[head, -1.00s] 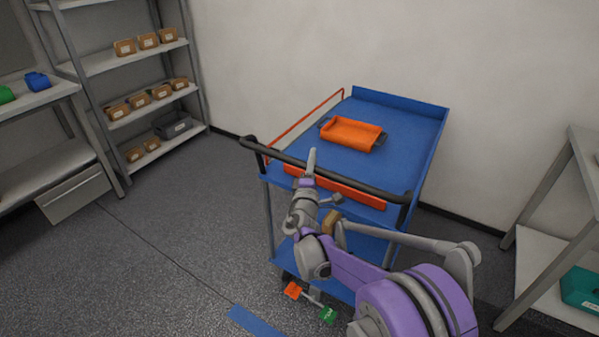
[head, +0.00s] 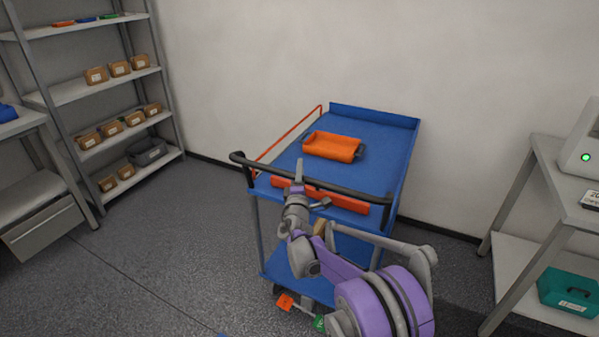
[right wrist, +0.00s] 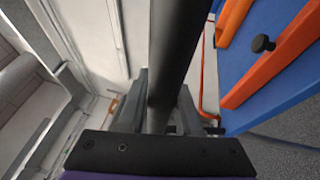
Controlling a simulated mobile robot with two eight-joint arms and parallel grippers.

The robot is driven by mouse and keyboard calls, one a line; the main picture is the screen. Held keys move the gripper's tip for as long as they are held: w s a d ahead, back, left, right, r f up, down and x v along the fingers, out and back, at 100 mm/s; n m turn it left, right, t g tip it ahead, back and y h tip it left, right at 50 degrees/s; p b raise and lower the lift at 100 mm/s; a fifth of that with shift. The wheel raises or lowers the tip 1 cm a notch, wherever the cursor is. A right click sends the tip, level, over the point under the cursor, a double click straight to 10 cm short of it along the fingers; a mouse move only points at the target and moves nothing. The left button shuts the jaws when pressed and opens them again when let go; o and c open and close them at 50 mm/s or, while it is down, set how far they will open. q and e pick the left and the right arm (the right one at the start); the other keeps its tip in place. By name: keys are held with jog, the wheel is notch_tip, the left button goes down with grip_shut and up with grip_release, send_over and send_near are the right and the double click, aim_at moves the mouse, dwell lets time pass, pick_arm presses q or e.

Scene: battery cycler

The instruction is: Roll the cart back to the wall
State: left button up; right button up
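The blue cart (head: 385,150) stands near the back wall (head: 300,60), its far raised edge towards the wall; any gap there is hidden. Its black handle (head: 345,190) faces me and also shows in the right wrist view (right wrist: 178,50). My right gripper (head: 298,180) is at the handle, left of its middle. In the right wrist view its fingers (right wrist: 162,115) lie on both sides of the bar and look closed on it. An orange pedal (head: 285,302) and a partly hidden green pedal (head: 320,323) show low at the cart's near end. My left gripper is out of view.
An orange tray (head: 332,146) sits on the cart's top. A grey shelf rack (head: 100,88) with brown bins stands left. A bench (head: 515,190) with a teal box (head: 568,290) below stands right. Open floor (head: 150,260) lies left of the cart.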

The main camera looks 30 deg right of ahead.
jog(key=o, duration=0.3)
jog(key=shift+w+d+f, duration=0.1)
jog(key=shift+d, duration=0.05)
jog(key=shift+o, duration=0.2)
jog(key=v, duration=1.1)
jog(key=shift+b, duration=0.35)
